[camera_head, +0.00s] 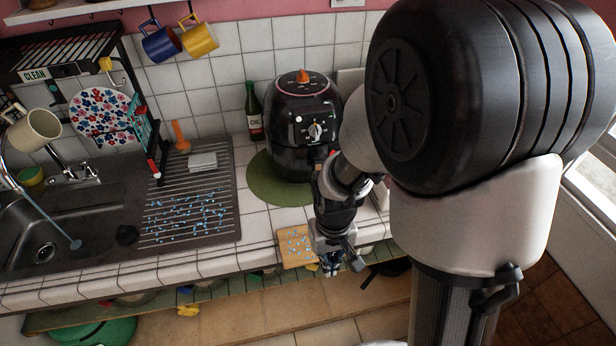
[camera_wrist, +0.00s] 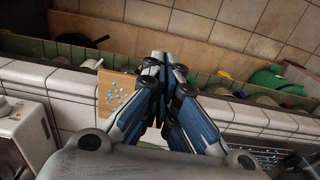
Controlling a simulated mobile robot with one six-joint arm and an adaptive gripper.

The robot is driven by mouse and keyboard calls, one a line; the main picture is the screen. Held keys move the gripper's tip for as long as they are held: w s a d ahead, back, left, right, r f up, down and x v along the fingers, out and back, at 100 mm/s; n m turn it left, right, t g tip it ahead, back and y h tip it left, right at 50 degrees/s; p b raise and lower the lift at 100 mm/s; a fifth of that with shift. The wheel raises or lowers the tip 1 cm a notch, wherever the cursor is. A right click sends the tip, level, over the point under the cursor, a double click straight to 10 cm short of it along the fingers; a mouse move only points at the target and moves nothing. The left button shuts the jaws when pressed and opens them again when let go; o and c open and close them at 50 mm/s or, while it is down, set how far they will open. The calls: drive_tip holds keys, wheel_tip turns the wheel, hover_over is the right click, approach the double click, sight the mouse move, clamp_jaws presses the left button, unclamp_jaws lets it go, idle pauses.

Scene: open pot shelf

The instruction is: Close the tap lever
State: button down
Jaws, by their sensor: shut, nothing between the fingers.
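The chrome tap (camera_head: 72,171) stands behind the sink at the left in the head view. Its lever is too small to make out clearly, so I cannot tell its position. The sink (camera_head: 95,215) is dark, with a drain at lower left. My gripper (camera_head: 331,268) is far to the right of the tap, near the counter's front edge beside a small wooden board (camera_head: 297,247). In the wrist view my gripper (camera_wrist: 164,60) is shut and empty, its blue-sided fingers together. The tap does not show in the wrist view.
A black air fryer (camera_head: 303,130) on a green mat (camera_head: 268,185) and an oil bottle (camera_head: 254,112) stand behind my arm. A dish rack with a mug (camera_head: 34,130) and a floral plate (camera_head: 103,115) hangs around the tap. The ribbed drainboard (camera_head: 190,215) lies between.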

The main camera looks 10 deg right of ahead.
wheel_tip(320, 180, down, 11)
drive_tip(key=b, duration=0.4)
drive_tip(key=shift+w+r, duration=0.15)
drive_tip(key=shift+w, duration=0.85)
drive_tip(key=shift+w+r, duration=0.1)
drive_tip(key=shift+w, duration=0.9)
